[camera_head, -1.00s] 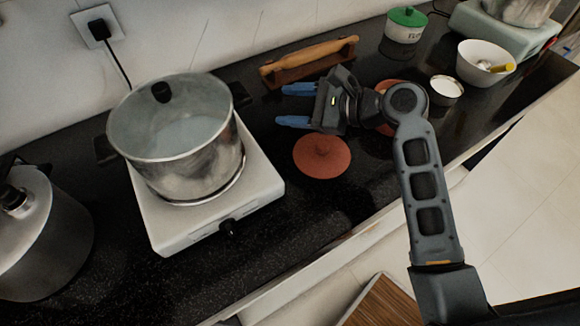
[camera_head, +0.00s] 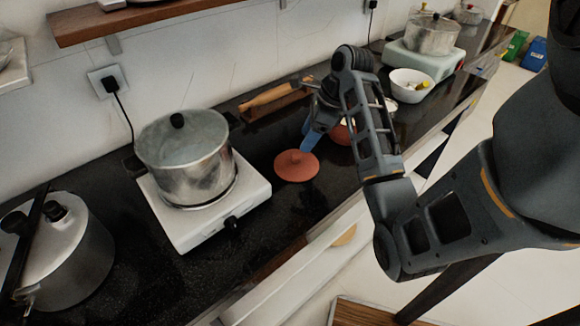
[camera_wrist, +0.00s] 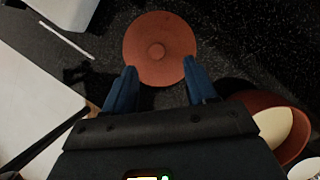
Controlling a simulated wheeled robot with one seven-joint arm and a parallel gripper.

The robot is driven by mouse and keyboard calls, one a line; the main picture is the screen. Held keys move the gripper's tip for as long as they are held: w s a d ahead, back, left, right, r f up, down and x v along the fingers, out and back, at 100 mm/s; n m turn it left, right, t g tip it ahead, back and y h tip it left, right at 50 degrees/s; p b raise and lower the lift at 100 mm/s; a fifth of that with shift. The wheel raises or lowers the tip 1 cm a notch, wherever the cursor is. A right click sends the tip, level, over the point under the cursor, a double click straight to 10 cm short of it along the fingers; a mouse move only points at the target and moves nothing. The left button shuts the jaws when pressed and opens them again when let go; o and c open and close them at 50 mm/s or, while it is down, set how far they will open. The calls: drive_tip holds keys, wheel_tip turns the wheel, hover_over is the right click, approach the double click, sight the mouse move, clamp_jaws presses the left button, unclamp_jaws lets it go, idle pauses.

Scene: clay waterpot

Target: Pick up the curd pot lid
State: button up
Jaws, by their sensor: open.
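The curd pot lid (camera_head: 296,166) is a round reddish-brown clay disc with a small knob in its middle. It lies flat on the black counter to the right of the stove. In the wrist view the lid (camera_wrist: 159,50) lies ahead of the fingertips, with its knob facing the camera. My gripper (camera_head: 312,140) is above the counter just behind and right of the lid, pointing down. In the wrist view my gripper (camera_wrist: 162,78) is open, with its blue fingers apart and nothing between them. The lid's knob is in line with the gap.
A clay pot with pale contents (camera_wrist: 275,125) stands close to the right finger. A steel pot (camera_head: 185,158) sits on the white stove (camera_head: 178,222) at the left. A rolling pin (camera_head: 268,97) on its stand lies behind. A white bowl (camera_head: 411,86) stands farther right.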

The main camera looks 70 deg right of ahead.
sight(297, 155)
drive_tip(key=x, duration=0.6)
drive_tip(key=shift+a+f, duration=0.3)
clamp_jaws()
